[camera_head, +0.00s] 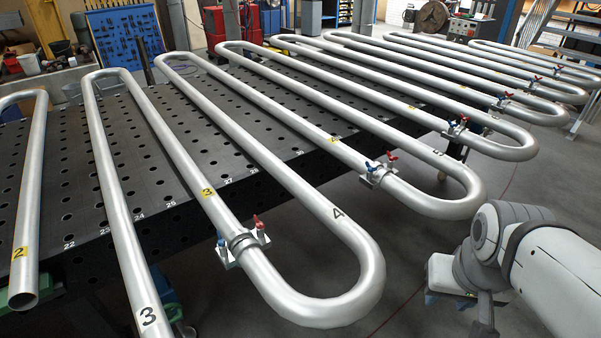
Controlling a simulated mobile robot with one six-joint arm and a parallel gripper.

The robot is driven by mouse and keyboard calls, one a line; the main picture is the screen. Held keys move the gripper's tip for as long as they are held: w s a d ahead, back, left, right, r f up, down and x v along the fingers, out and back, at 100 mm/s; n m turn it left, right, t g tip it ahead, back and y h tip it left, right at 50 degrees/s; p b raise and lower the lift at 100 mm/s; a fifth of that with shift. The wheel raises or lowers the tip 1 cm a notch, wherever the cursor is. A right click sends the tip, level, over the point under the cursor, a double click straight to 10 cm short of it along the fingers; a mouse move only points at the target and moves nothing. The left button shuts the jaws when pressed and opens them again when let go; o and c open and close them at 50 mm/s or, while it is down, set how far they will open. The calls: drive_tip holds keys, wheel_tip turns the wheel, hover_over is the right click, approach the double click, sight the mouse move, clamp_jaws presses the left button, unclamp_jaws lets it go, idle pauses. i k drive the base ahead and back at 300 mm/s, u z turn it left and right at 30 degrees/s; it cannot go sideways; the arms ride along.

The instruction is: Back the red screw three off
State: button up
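A pipe clamp (239,247) sits on the coil pipe beside a yellow label reading 3 (207,192). It has a red-handled screw (259,223) on its right and a blue-handled screw (221,239) on its left. The red screw stands upright and nothing touches it. My white arm enters at the lower right. Its wrist end, with my gripper (484,318) only partly visible, points down near the bottom edge, well right of the clamp. The fingers cannot be made out, and nothing is seen held.
Similar clamps with red and blue screws sit farther back, one at the middle (378,172) and another beyond it (456,128). Long steel serpentine pipes (339,214) overhang the perforated black table (150,170). Open floor (420,235) lies between the pipe bends and my arm.

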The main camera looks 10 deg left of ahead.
sight(258, 224)
drive_tip(key=z, duration=0.05)
drive_tip(key=k, duration=1)
drive_tip(key=u, duration=0.5)
drive_tip(key=i, duration=1)
drive_tip(key=u, duration=0.1)
